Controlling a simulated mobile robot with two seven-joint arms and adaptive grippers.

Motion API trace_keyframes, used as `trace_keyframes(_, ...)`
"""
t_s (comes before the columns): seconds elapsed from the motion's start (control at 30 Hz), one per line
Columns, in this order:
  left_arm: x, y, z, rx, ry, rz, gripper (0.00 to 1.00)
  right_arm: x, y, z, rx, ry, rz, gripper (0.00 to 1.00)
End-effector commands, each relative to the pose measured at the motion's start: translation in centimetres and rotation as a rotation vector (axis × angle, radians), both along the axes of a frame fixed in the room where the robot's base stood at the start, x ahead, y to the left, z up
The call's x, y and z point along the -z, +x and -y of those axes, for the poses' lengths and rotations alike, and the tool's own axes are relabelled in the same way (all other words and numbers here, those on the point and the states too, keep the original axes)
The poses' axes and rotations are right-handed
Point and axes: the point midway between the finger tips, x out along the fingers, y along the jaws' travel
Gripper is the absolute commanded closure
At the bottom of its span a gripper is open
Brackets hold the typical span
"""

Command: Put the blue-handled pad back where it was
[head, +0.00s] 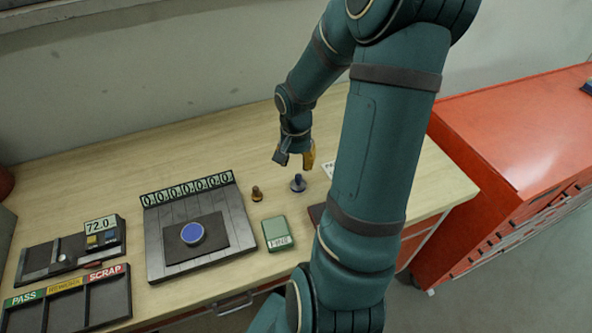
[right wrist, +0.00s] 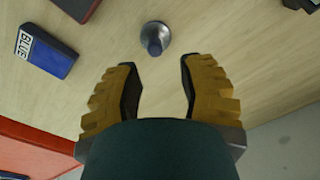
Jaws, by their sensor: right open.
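The blue-handled pad (head: 298,184) stands upright on the wooden bench, on a pale round base. My right gripper (head: 295,157) is just above and behind it in the head view, pointing down. In the right wrist view my right gripper (right wrist: 158,88) has its yellow fingers spread with nothing between them. A small round-based knob, which looks like the same pad (right wrist: 155,38), stands beyond the fingertips and looks greyish there. A similar brown-handled pad (head: 257,194) stands to its left in the head view. My left gripper is not in view.
A dark plate (head: 170,255) with a round blue disc (head: 192,233) and number row stands left. A green box (head: 277,233) sits in front. A box labelled BLUE (right wrist: 46,52) lies near the pad. Sorting bins (head: 70,305) are far left. An orange cabinet (head: 520,130) stands right.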

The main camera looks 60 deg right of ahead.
Motion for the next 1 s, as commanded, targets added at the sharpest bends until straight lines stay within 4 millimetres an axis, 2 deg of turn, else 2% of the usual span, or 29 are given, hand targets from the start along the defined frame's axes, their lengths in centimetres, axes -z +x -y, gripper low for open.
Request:
trace_keyframes(0.03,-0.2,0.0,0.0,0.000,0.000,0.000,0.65,-1.1,0.0,0.0,0.000,-0.001,0.003,0.61)
trace_keyframes(0.1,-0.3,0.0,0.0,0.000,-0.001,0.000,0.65,-2.1,0.0,-0.1,-0.001,-0.002,0.003,0.61)
trace_keyframes(0.3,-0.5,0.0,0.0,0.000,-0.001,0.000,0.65,-3.7,0.0,-0.1,-0.001,-0.001,0.001,0.61)
trace_keyframes(1.0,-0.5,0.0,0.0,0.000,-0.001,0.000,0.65,-3.9,-0.1,-0.1,-0.001,0.001,0.000,0.61)
